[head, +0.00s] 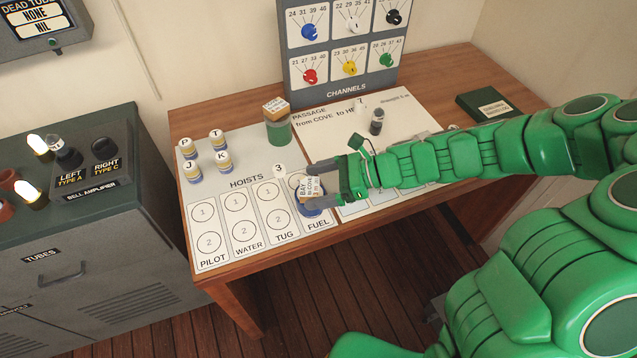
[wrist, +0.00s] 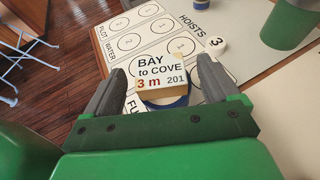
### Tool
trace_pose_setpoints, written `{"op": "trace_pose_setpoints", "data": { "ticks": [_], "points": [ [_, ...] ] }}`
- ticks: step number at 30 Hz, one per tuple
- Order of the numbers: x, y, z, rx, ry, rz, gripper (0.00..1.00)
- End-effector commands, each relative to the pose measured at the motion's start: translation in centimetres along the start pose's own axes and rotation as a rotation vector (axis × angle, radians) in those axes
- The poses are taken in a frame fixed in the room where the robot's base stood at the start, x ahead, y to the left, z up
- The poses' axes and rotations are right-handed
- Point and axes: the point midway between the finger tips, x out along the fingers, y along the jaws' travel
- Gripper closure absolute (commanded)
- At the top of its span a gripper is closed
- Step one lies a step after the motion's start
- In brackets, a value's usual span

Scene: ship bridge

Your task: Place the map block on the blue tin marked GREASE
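A small map block with a white top reading BAY to COVE, 3 m, 201 (wrist: 161,74) lies over a round blue tin (wrist: 180,103). In the head view the block (head: 309,187) appears to rest on the blue tin (head: 306,209) at the FUEL column. The tin's marking is not readable. My gripper (wrist: 162,70) has a finger on each side of the block, with a visible gap at both sides. In the head view my gripper (head: 322,190) partly covers the block and tin.
A green tin (head: 279,130) with another block (head: 276,106) on top stands behind. Several lettered pegs (head: 194,172) stand on the HOISTS board (head: 246,183). A dark small cylinder (head: 376,122) stands on the passage sheet. A dark green book (head: 489,105) lies at the right.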

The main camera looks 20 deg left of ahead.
Motion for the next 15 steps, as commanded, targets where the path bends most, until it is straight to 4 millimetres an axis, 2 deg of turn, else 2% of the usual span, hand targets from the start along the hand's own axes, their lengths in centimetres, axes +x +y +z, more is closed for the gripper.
{"op": "trace_pose_setpoints", "data": {
  "ticks": [9,15],
  "points": [
    [-0.2,0.0,0.2,-0.001,0.0,-0.001,0.11],
    [-2.4,-0.1,0.2,-0.001,0.003,-0.003,0.11]
  ]
}}
